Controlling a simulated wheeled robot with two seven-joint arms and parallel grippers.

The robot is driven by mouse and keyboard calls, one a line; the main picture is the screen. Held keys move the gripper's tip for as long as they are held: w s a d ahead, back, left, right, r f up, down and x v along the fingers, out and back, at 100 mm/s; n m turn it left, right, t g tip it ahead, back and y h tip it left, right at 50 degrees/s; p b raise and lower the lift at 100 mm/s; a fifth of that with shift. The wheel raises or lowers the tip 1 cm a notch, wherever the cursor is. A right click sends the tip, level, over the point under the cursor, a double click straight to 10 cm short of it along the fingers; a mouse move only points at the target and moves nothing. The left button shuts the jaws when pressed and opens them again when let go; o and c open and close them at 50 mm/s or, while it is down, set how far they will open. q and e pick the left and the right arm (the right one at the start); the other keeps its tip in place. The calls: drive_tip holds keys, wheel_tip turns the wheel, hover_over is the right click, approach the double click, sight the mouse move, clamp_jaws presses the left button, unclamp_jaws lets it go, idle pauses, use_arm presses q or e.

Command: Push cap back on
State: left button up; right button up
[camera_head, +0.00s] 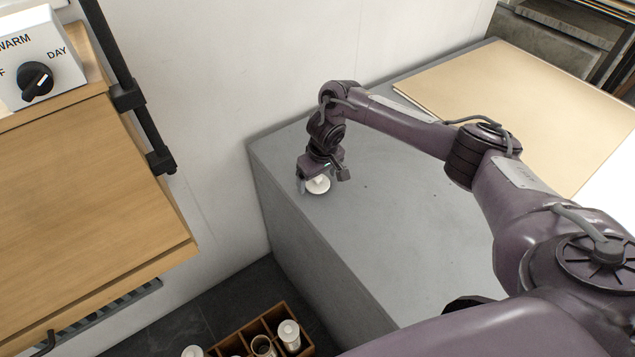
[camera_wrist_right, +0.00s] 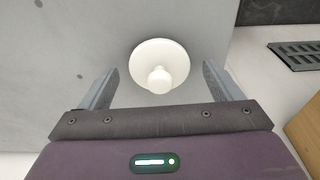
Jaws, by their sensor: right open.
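A round white cap with a knob on top (camera_wrist_right: 160,58) lies on the grey worktop, near its left edge in the head view, where the cap also shows (camera_head: 318,185). My right gripper (camera_head: 322,178) is over the cap, pointing down. In the right wrist view the fingers of my right gripper (camera_wrist_right: 160,85) are spread apart, one on each side of the cap, with gaps between. The cap's knob lies between the fingers. I cannot tell whether anything is under the cap. My left gripper is not in view.
The grey worktop (camera_head: 385,230) is mostly clear, with a large tan board (camera_head: 530,100) at its back right. A wooden crate (camera_head: 238,340) with several containers stands on the floor. A wooden cabinet (camera_head: 80,190) with a dial box (camera_head: 40,60) is at left.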

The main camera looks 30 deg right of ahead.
drive_tip(key=c, duration=1)
drive_tip(key=shift+c, duration=0.2)
drive_tip(key=shift+r, duration=0.1)
drive_tip(key=shift+r, duration=0.5)
wheel_tip(320, 180, up, 5)
drive_tip(key=shift+w+f, duration=0.1)
wheel_tip(320, 180, up, 14)
drive_tip(key=p, duration=0.6)
